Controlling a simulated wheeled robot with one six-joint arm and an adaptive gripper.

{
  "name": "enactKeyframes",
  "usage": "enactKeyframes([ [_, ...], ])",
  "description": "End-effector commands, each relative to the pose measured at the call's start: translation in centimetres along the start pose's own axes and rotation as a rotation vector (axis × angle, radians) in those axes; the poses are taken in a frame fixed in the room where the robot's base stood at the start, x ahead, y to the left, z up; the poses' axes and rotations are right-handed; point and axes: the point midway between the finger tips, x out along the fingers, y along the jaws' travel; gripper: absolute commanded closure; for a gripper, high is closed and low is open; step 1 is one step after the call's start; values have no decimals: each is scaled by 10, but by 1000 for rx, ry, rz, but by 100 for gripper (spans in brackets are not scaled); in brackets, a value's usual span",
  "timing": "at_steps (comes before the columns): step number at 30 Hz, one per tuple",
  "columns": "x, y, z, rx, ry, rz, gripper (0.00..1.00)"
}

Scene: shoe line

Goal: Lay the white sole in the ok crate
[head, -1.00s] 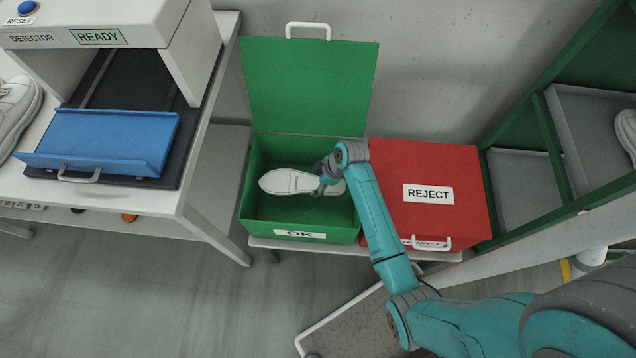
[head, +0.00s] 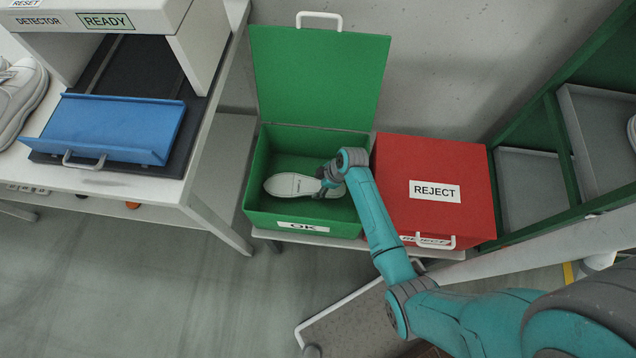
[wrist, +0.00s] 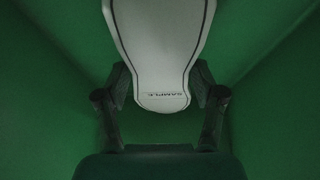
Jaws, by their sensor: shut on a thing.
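The white sole (head: 292,185) is inside the open green ok crate (head: 262,219), lying flat in the picture and level with the crate's inside. My gripper (head: 326,178) is shut on its right end. In the wrist view the sole (wrist: 160,45) shows its end with the word SAMPLE, between the two fingers of my gripper (wrist: 160,90). Green crate walls surround it. I cannot tell whether the sole touches the crate floor. The crate's green lid (head: 318,78) stands open at the back.
The red reject crate (head: 462,215), lid closed, stands right beside the ok crate. A detector (head: 100,15) reading READY with a blue tray (head: 112,127) is on the left table. A white shoe (head: 18,97) is at the far left. A green-framed rack (head: 560,150) stands at right.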

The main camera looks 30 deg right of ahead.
Motion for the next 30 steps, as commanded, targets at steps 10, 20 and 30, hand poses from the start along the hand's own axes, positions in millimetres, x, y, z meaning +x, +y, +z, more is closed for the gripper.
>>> enactKeyframes([
  [10, 7, -11, 28, 29, -40, -19, 2],
  [20, 0, -11, 23, 29, -38, -20, 2],
  [30, -55, -2, -15, 16, -19, -1, 2],
])
